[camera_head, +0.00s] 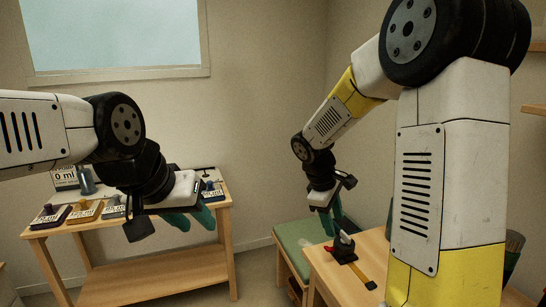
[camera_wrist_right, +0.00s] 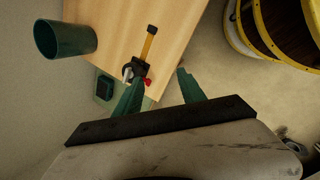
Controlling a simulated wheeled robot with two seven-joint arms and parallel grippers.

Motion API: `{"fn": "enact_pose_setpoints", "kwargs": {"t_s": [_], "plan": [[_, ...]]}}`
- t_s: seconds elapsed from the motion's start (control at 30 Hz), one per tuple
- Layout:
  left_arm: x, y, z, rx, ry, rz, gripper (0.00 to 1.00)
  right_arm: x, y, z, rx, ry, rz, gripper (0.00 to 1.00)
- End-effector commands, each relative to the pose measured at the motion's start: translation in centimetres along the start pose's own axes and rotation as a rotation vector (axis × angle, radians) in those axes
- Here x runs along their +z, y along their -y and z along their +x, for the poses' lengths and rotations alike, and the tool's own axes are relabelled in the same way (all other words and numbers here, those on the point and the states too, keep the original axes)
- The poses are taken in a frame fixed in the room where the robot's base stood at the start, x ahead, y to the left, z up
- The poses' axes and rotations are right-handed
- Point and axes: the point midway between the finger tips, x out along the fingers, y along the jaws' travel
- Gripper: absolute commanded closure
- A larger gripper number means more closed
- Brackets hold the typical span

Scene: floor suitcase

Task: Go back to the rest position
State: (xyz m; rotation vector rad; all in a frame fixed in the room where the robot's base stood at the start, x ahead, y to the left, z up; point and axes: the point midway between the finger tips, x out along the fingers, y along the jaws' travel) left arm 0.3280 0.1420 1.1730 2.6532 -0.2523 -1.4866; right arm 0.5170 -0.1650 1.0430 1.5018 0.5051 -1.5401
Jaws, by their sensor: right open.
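My left gripper (camera_head: 196,220) hangs in front of the wooden side table at the left in the head view, its green fingers apart and nothing seen between them. A black tool with a yellow bar and a red tip (camera_head: 355,263) lies on that table just below the right fingers. In the right wrist view the tool (camera_wrist_right: 149,45) appears beside the left-hand finger; whether they touch cannot be told.
The side table (camera_head: 150,278) carries several labelled items, such as an orange one (camera_head: 88,211). A green-topped bench (camera_head: 296,236) stands beside the right-hand table (camera_head: 327,271). A dark green cup (camera_wrist_right: 62,39) and a yellow-rimmed round container (camera_wrist_right: 240,42) show in the right wrist view.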

Motion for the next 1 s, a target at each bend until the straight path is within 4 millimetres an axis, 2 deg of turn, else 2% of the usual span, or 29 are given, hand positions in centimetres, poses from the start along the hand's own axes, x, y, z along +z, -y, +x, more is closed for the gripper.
{"fn": "enact_pose_setpoints", "kwargs": {"t_s": [0.03,0.2,0.5,0.7,1.0], "plan": [[0.0,0.0,0.0,0.0,0.0,0.0,0.64,1.4,0.6,-1.8,-0.016,-0.053,0.085,0.53],[0.0,0.0,0.0,0.0,0.0,0.0,0.64,4.8,3.2,-6.4,-0.082,-0.207,0.35,0.53],[0.0,0.0,0.0,0.0,0.0,0.0,0.64,9.6,9.0,-13.0,-0.189,-0.471,0.769,0.53],[0.0,0.0,0.0,0.0,0.0,0.0,0.64,11.0,11.8,-15.1,-0.238,-0.586,0.941,0.53],[0.0,0.0,0.0,0.0,0.0,0.0,0.64,11.3,12.7,-15.6,-0.255,-0.62,0.992,0.53]]}}
